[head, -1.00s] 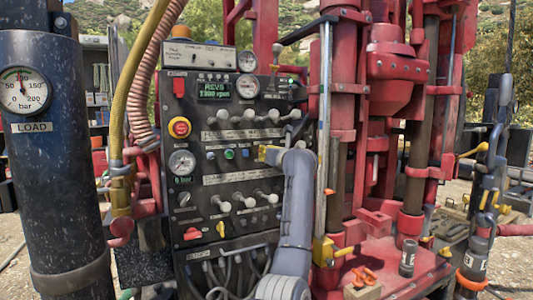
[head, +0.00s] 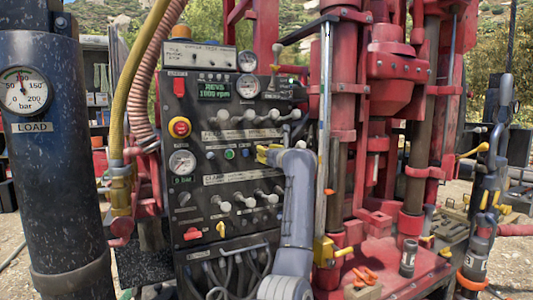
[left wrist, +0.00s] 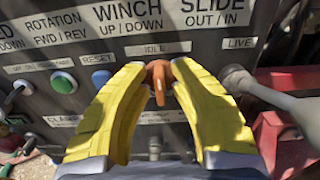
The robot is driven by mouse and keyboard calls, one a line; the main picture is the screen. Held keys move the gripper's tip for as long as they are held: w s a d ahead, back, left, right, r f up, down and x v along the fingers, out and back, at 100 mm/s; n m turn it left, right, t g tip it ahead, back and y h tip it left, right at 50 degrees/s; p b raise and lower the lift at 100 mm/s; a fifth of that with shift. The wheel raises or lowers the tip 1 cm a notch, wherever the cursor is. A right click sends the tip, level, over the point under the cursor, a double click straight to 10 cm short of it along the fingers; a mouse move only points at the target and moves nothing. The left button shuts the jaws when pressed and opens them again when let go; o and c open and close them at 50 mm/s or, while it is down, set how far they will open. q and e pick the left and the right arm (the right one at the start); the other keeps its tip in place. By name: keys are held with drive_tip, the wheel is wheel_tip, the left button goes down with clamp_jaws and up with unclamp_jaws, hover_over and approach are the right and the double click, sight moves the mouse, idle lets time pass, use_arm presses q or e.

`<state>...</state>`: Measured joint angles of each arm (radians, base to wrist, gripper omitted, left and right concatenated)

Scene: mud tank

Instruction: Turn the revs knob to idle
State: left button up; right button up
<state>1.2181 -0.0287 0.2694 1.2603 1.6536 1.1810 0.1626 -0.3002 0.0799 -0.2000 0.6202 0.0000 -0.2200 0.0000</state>
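The revs knob (left wrist: 159,82) is orange and sits on the grey control panel (head: 206,239), just below a label (left wrist: 165,48) that reads IDLE. Its grip points down in the left wrist view. My left gripper (left wrist: 160,70) has yellow fingers, one on each side of the knob, and their tips appear closed against it. In the head view the left gripper (head: 265,154) is at the panel's right part, and the knob is hidden there. A green REVS display (head: 213,90) shows a number that looks like 1000 rpm. My right gripper is not in view.
White-knobbed levers (head: 247,117) stand in rows above and below the gripper. A green button (left wrist: 64,82) and a blue button (left wrist: 101,79) are left of the knob. A grey lever (left wrist: 238,80) is close on the right. Red rig columns (head: 343,100) stand beside my arm.

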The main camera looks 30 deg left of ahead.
use_arm(q)
drive_tip(key=shift+o, duration=0.7)
drive_tip(key=v, duration=1.2)
drive_tip(key=shift+f, duration=0.1)
